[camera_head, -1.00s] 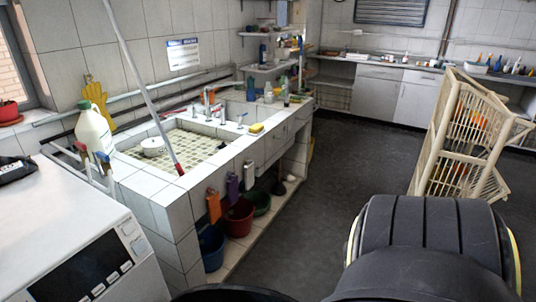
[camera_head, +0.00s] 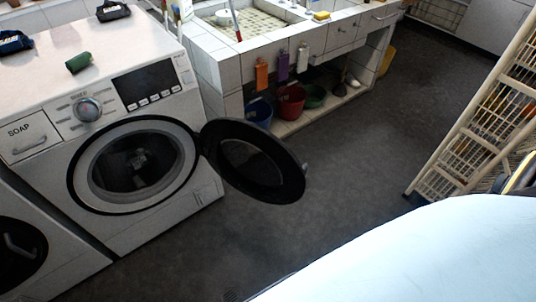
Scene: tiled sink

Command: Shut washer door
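A white front-loading washer (camera_head: 196,189) stands at the left in the head view. Its round black-rimmed door (camera_head: 256,165) is open, swung out to the right on the right side of the drum opening (camera_head: 135,165). A small handle or latch shows at the door's outer right edge. Neither of my grippers shows in the view. A large pale rounded surface, likely part of my body, fills the bottom right.
A second machine (camera_head: 30,245) stands at the lower left. The tiled sink counter (camera_head: 215,75) is behind, with buckets (camera_head: 291,101) under it. A cream rack (camera_head: 470,125) stands at the right. Dark floor (camera_head: 350,145) between door and rack is clear.

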